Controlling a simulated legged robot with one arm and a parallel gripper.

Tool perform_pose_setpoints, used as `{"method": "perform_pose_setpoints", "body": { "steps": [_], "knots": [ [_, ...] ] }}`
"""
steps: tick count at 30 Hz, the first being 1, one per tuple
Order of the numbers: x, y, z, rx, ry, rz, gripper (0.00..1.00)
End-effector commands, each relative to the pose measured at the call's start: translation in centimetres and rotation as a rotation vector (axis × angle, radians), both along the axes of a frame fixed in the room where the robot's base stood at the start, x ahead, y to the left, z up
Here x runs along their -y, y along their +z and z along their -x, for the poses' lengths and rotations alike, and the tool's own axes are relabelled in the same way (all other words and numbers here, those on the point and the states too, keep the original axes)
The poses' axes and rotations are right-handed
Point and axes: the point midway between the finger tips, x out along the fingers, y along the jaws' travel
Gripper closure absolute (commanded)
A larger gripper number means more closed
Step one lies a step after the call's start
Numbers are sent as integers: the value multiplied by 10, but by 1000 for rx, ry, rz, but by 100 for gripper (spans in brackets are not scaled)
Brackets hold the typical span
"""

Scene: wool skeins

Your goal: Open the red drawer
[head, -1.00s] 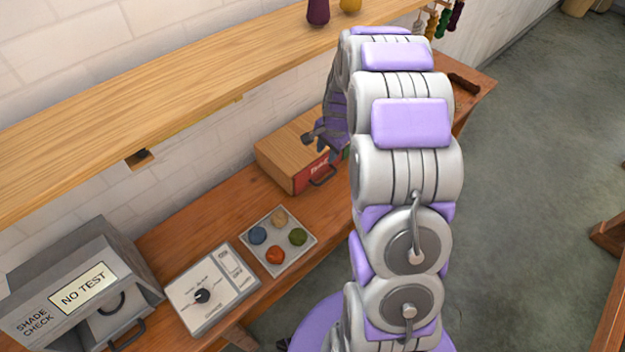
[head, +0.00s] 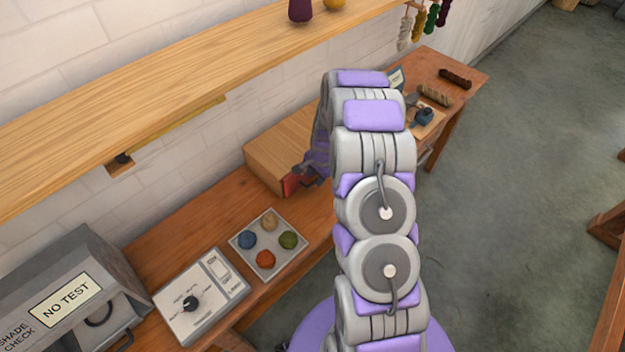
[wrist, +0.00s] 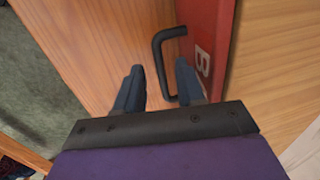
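The red drawer front (head: 291,185) shows as a small patch on the wooden drawer box (head: 268,160), left of my arm in the head view. In the wrist view the red drawer front (wrist: 208,45) runs down the right of centre, with part of a white letter on it. Its dark bar handle (wrist: 160,65) sticks out to the left. My gripper (wrist: 158,82) is open, its two dark fingers apart, with the handle's lower part between them. I cannot tell whether a finger touches the handle. In the head view my arm hides most of the drawer front and handle, and my gripper (head: 306,170) is partly hidden.
A tray of coloured wool balls (head: 268,245), a dial panel (head: 202,296) and a grey shade-check box (head: 65,295) stand on the bench left of the drawer box. A wooden shelf (head: 180,90) runs above. Skeins (head: 434,96) lie at the bench's far end.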

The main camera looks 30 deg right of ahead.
Motion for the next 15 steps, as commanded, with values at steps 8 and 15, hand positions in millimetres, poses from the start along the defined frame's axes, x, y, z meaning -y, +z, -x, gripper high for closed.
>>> {"method": "perform_pose_setpoints", "body": {
  "steps": [8, 15],
  "knots": [
    [-13, -14, -3, 1, 2, 15, 62],
    [-15, -14, -3, 1, 2, 16, 62]
  ]
}}
